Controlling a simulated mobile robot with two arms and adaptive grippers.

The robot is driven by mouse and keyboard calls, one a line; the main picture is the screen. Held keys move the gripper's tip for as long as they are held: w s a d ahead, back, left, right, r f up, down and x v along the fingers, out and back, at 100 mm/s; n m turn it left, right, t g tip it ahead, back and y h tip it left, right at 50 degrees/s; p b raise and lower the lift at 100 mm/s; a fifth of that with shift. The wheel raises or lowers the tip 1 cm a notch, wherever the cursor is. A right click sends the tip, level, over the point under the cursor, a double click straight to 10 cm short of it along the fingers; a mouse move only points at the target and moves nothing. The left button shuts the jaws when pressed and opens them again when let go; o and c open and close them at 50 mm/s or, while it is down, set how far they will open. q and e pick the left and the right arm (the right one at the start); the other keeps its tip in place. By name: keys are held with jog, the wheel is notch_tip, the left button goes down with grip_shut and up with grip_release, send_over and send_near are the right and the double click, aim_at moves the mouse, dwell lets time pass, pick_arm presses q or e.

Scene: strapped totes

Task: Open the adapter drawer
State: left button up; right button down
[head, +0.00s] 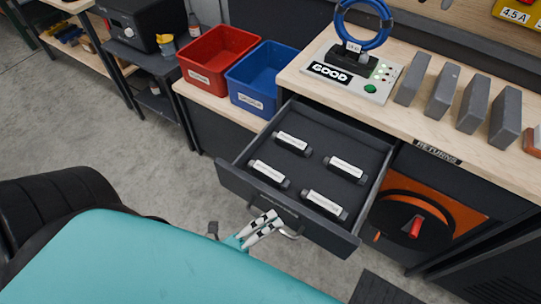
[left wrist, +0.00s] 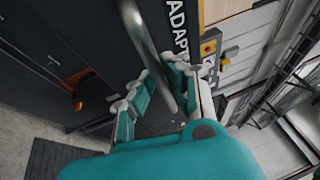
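The adapter drawer (head: 230,178) stands pulled out from under the bench in the head view. Several dark adapters with white labels lie flat inside it, one of them at the front left (head: 269,174). My left gripper (head: 277,218) is at the metal handle (head: 291,235) on the drawer front. In the left wrist view, the handle bar (left wrist: 143,42) runs between the two fingers of my left gripper (left wrist: 158,72), which are close together on it. A label reading ADAPT (left wrist: 178,30) shows beside the handle, partly hidden by a finger. My right gripper is not in view.
On the bench above stand a GOOD test box (head: 345,72) with a blue cable coil (head: 381,38) and several grey blocks (head: 445,92). Red (head: 215,58) and blue (head: 258,72) bins stand left of the drawer. An orange reel panel (head: 465,215) is at right.

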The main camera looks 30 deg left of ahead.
pick_arm(q)
jog(key=o, duration=0.4)
jog(key=v, duration=1.2)
